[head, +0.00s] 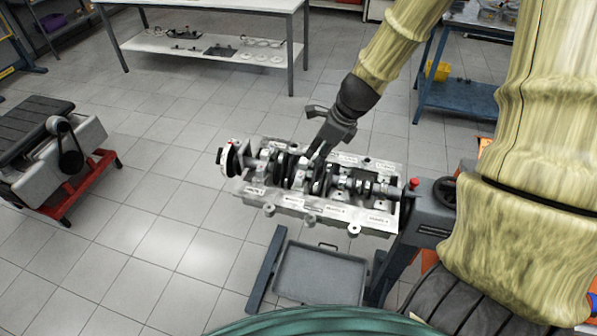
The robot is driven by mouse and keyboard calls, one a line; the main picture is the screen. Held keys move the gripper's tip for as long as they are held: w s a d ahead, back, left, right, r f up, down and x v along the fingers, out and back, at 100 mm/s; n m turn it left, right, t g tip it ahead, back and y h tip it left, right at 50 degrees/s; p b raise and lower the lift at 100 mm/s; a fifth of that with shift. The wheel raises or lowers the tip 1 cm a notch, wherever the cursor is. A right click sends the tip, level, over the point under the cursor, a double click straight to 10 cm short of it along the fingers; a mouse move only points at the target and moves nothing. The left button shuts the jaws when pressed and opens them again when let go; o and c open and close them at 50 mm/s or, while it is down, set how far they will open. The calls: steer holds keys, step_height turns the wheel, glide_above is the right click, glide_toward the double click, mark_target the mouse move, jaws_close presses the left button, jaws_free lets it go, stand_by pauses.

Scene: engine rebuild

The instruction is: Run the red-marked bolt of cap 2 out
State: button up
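An engine block (330,208) is held on a stand with its open side up, and a crankshaft (236,160) lies along it. Several main bearing caps sit across the crankshaft, with small white labels along both edges of the block. The labels are too small to read, so I cannot tell which cap is cap 2. My gripper (315,152) points down onto the middle of the crankshaft, at or just above a cap. Its fingertips are small and dark against the dark crankshaft, and whether they touch or hold anything cannot be told. No red-marked bolt can be made out; it may be hidden by the gripper.
A grey tray (320,275) lies low under the block. The engine stand (432,215) is at the block's right. Another engine on a red stand (75,190) is at left. A white bench (215,47) and a blue shelf (455,98) stand behind.

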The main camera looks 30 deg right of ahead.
mark_target(300, 174)
steer(key=shift+a+p+x, duration=0.15)
steer(key=shift+p+x, duration=0.25)
steer(key=shift+x, duration=2.25)
steer(key=shift+a+p+x, duration=0.1)
steer(key=shift+p+x, duration=0.25)
steer(key=shift+x, duration=2.3)
steer(key=shift+r, duration=0.1)
jaws_close()
